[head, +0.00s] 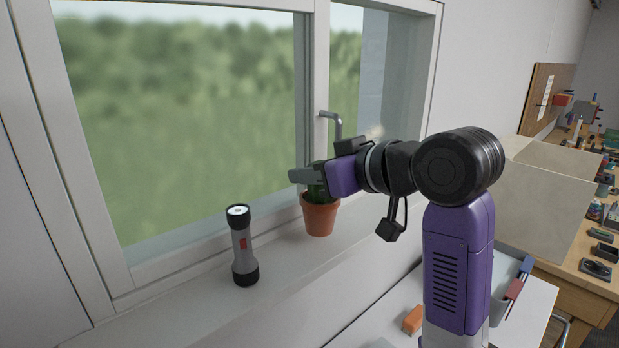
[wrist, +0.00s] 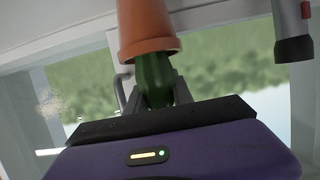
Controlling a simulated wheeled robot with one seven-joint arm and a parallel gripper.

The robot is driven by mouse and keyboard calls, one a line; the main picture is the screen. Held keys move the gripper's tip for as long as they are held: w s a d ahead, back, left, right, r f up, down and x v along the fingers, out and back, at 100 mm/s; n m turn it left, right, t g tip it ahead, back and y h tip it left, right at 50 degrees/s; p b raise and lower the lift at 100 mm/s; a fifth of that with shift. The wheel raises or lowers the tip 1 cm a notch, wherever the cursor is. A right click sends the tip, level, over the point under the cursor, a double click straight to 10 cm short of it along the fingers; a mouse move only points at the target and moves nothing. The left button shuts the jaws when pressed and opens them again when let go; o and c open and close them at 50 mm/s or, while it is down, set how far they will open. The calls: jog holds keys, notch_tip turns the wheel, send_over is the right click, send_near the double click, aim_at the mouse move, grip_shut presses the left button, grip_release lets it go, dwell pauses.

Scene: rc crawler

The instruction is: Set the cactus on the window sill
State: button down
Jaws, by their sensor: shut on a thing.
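The cactus is a green plant in an orange terracotta pot (head: 319,217). In the head view the pot is upright at the window sill (head: 279,252), near the window frame. I cannot tell for sure whether its base touches the sill. My gripper (head: 308,177) reaches in from the right above the pot and is shut on the green cactus body. In the wrist view the cactus (wrist: 153,78) is between my fingers, with the pot (wrist: 148,32) beyond them. The fingers partly hide the cactus.
A grey and black flashlight (head: 242,246) stands upright on the sill to the left of the pot. The window handle (head: 331,122) sticks out behind my gripper. A cardboard box (head: 540,190) and a cluttered workbench are at the right. An orange block (head: 413,320) lies on a white surface below.

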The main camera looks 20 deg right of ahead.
jog(key=shift+f, duration=0.55)
jog(key=shift+w+f+p, duration=0.1)
jog(key=shift+f+p, duration=0.05)
jog(key=shift+p, duration=0.25)
jog(key=shift+f, duration=0.2)
jog(key=shift+f, duration=0.15)
jog(key=c, duration=1.4)
grip_release()
